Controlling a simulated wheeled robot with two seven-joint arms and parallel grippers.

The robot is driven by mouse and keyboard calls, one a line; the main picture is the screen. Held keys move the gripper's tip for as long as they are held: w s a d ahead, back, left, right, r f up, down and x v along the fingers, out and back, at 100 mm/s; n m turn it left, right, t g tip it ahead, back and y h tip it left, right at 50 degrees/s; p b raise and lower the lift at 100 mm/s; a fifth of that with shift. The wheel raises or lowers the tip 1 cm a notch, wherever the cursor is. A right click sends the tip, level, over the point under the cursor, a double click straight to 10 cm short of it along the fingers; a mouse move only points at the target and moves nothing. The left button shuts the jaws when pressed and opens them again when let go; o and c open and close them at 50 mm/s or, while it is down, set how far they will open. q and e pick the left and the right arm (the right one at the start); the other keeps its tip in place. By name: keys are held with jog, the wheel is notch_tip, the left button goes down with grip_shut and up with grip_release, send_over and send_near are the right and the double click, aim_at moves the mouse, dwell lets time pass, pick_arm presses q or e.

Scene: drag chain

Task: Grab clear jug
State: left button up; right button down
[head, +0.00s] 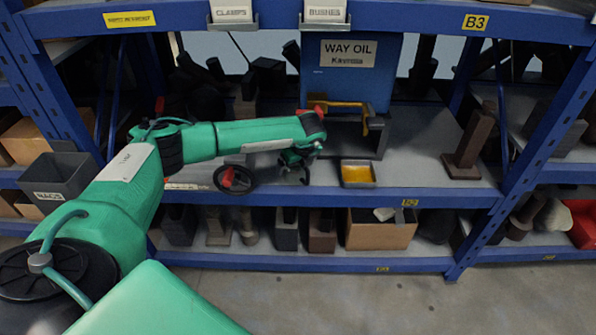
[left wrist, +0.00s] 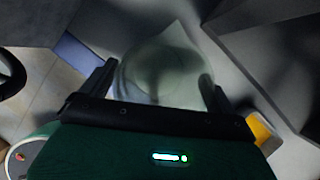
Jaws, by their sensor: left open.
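A pale, see-through round thing (left wrist: 165,68), which looks like the clear jug, shows in the left wrist view. It lies between the two dark fingers of my left gripper (left wrist: 160,82); the fingers stand apart on either side of it. I cannot tell whether either finger touches it. In the head view my left gripper (head: 297,172) reaches over the middle shelf (head: 420,190), just left of a yellow tray. I cannot make out the jug clearly there. My right gripper is not in view.
The yellow tray (head: 357,175) stands close to the right of the gripper, and a black handwheel (head: 235,179) close to the left. A blue WAY OIL box (head: 350,75) stands behind. A dark bracket (head: 468,145) is farther right, with bare shelf before it.

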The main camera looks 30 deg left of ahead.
pick_arm(q)
jog(key=c, duration=1.1)
jog(key=shift+r, duration=0.2)
